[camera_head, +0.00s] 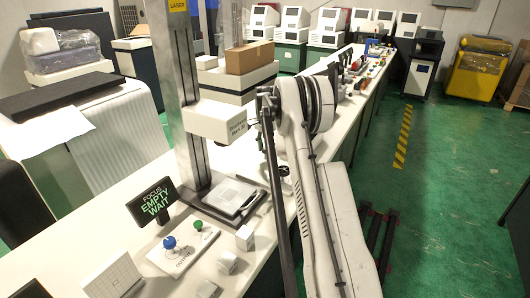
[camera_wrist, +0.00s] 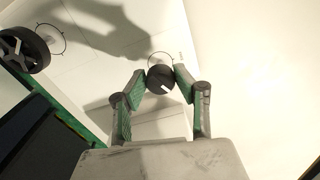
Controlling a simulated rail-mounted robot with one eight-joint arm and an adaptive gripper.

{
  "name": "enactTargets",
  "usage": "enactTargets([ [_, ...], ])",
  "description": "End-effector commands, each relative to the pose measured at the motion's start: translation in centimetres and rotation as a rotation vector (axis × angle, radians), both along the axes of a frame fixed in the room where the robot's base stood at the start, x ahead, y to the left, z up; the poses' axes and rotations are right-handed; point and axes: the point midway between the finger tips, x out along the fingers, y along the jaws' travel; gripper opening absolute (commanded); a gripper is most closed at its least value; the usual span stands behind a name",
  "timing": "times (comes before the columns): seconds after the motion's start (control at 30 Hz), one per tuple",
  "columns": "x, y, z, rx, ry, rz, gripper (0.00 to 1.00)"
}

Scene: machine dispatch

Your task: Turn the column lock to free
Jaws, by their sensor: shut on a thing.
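A round black knob (camera_wrist: 158,80) with a white pointer mark sits in the middle of the wrist view, on a pale panel. I take it to be the column lock. A thin dial circle with small markings shows just behind it; the lettering is too small to read. My gripper (camera_wrist: 160,76) has its two green-padded fingers closed on either side of the knob. The pointer slants down and to the right. In the head view my arm hides the knob and the fingers. The laser's grey column (camera_head: 178,90) stands upright left of my arm.
A black handwheel (camera_wrist: 24,48) with its own dial circle lies left of the knob. The laser head (camera_head: 222,120) projects from the column. A sign (camera_head: 150,205) reads "FOCUS EMPTY WAIT". A control box with blue and green knobs (camera_head: 183,248) sits in front. Green floor (camera_head: 450,190) is open at right.

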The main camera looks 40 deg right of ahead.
Motion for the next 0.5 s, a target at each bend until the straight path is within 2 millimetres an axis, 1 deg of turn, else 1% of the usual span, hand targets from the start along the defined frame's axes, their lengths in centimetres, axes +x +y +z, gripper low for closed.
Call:
enactTargets([
  [0.03, -0.02, -0.01, -0.22, 0.0, 0.0, 0.042, 0.02],
  [0.5, -0.15, -0.08, -0.11, 0.0, 0.0, 0.489, 0.02],
])
